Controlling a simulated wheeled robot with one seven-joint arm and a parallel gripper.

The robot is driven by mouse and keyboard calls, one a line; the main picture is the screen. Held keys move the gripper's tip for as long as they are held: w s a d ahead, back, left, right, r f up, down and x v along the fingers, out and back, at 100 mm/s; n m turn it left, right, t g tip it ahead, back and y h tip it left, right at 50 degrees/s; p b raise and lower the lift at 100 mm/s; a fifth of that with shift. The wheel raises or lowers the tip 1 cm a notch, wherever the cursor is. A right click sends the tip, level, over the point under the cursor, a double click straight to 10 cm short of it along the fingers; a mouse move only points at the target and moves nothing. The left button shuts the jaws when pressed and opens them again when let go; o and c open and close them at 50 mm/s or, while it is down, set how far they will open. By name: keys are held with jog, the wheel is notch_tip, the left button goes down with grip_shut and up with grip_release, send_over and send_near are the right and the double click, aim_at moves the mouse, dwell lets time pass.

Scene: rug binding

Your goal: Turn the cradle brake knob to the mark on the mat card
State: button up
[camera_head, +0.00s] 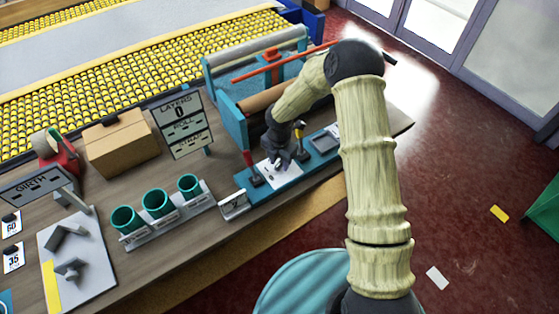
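The blue cradle (232,122) with its rollers stands on the bench at upper centre. In front of it lies a blue control strip (312,160) with a white plate (282,177), a red-topped lever and a yellow-topped lever. My gripper (282,161) reaches down over the white plate. A knob on the plate cannot be told apart from the dark fingers, and whether they touch anything is unclear. The finger opening is too small to judge. A small white card (234,204) stands at the strip's left end; its marking is unreadable, and I cannot tell whether it is the mat card.
Several teal cups (156,202) stand in a rack left of the strip. A LAYERS/ROLL/STRAP sign (181,124), a cardboard box (120,142) and a GIRTH sign (36,185) are farther left. A yellow-roller conveyor (110,85) runs behind the bench.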

grip_shut()
jog(key=shift+m, duration=0.3)
jog(key=m+b, duration=0.1)
jog(key=m, duration=0.2)
jog(key=shift+m, duration=0.4)
jog(key=m, duration=0.3)
jog(key=shift+a+m+b, duration=0.1)
jog(key=shift+m+b, duration=0.25)
jog(key=shift+m, duration=0.05)
jog(key=m+b, duration=0.1)
jog(key=m, duration=0.5)
jog(key=m+b, duration=0.1)
jog(key=m, duration=0.4)
jog(key=shift+w+r+m, duration=0.1)
jog(key=shift+m, duration=0.2)
